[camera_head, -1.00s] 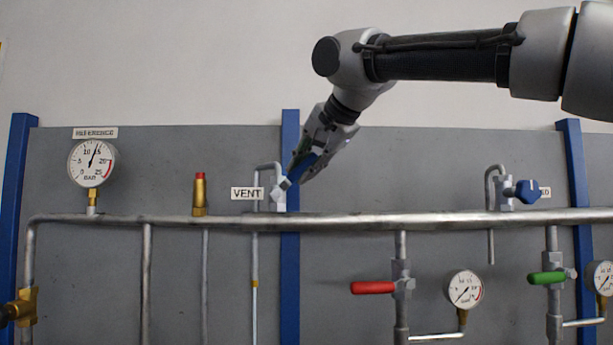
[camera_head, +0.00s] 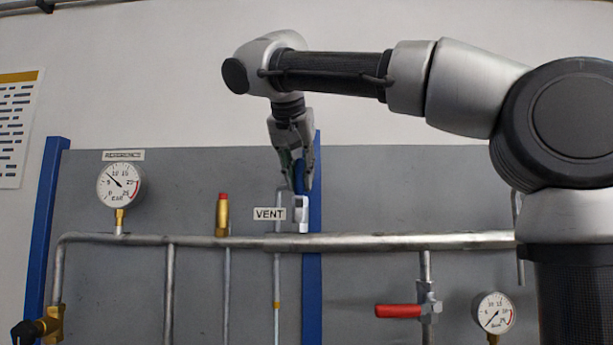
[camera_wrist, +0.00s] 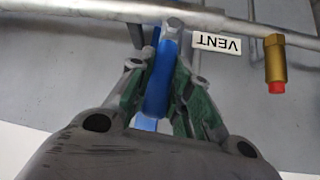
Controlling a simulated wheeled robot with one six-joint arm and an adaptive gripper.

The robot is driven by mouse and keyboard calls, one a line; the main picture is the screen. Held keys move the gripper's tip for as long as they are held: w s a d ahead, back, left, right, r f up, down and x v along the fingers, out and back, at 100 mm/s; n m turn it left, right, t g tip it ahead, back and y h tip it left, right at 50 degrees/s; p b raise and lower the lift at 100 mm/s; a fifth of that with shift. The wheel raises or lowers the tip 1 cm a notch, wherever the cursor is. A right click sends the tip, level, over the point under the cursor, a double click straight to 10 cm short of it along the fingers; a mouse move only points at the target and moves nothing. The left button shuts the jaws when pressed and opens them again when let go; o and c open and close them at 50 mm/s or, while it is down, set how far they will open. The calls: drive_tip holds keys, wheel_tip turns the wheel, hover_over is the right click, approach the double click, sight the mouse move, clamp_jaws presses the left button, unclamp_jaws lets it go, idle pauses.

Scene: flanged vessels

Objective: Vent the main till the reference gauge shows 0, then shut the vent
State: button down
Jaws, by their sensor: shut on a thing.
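The reference gauge (camera_head: 121,184) is at the upper left of the panel. Its needle points up and left, between 5 and 10. The vent valve (camera_head: 300,213) sits on top of the main pipe (camera_head: 400,241), right of the VENT label (camera_head: 269,214). My gripper (camera_head: 298,186) comes down from above and is shut on the blue vent handle (camera_head: 299,172), which stands about upright and is partly hidden by the fingers. In the wrist view, the blue handle (camera_wrist: 160,82) lies between the green finger pads of my gripper (camera_wrist: 160,98).
A brass fitting with a red cap (camera_head: 222,215) stands on the pipe left of the vent. A red-handled valve (camera_head: 399,311) and a small gauge (camera_head: 494,312) are below right. A blue post (camera_head: 311,270) runs behind the vent. My arm covers the right side.

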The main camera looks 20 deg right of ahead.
drive_tip(key=shift+w+a+f, duration=0.1)
drive_tip(key=shift+a+f, duration=0.05)
drive_tip(key=shift+a, duration=0.1)
idle(0.3)
drive_tip(key=c, duration=1.3)
unclamp_jaws()
drive_tip(key=v, duration=1.2)
drive_tip(key=shift+a, duration=0.25)
drive_tip(key=shift+w, duration=0.1)
